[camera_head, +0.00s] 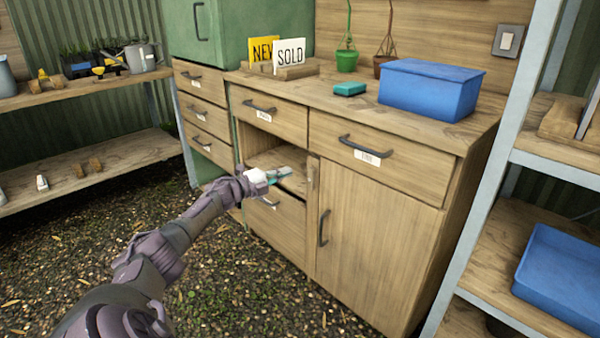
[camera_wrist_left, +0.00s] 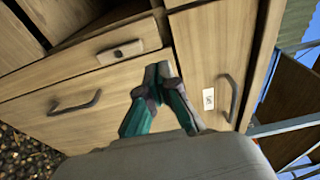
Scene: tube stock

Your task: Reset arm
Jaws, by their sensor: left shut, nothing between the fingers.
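My left arm reaches in from the left in the head view, and its gripper (camera_head: 286,174) is in front of the wooden cabinet (camera_head: 375,235), by the open compartment below the upper left drawer. In the left wrist view the two teal-sided fingers (camera_wrist_left: 165,72) come together at their tips, shut and empty. Behind them are wooden drawer fronts with dark handles; whether the fingertips touch the wood I cannot tell. My right gripper does not show in either view.
A blue bin (camera_head: 430,90), a teal sponge-like block (camera_head: 350,88) and NEW and SOLD signs (camera_head: 290,55) stand on the counter. Shelves flank the cabinet; the right one holds a blue tray (camera_head: 560,278). The gravel floor (camera_head: 260,290) in front is clear.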

